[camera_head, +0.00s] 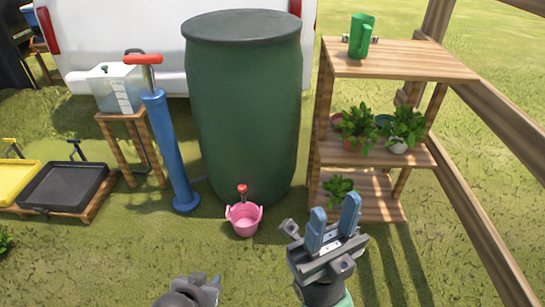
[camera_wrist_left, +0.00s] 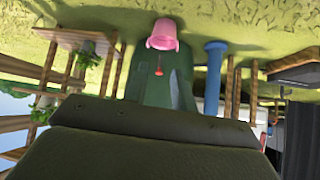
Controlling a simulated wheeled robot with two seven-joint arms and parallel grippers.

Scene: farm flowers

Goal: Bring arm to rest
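My right gripper (camera_head: 334,212) stands low right of centre in the head view. Its two blue fingers point up and are apart, with nothing between them. My left gripper (camera_head: 205,285) shows only in part at the bottom edge, dark and grey; its finger gap cannot be made out. No object is seen held by either gripper.
A green barrel (camera_head: 245,110) stands behind a pink bucket (camera_head: 244,219). A blue pump (camera_head: 170,150) is left of it. A wooden shelf (camera_head: 400,62) with a green watering can (camera_head: 361,36) and potted plants stands right, near a wooden fence (camera_head: 485,225). Grass in front is clear.

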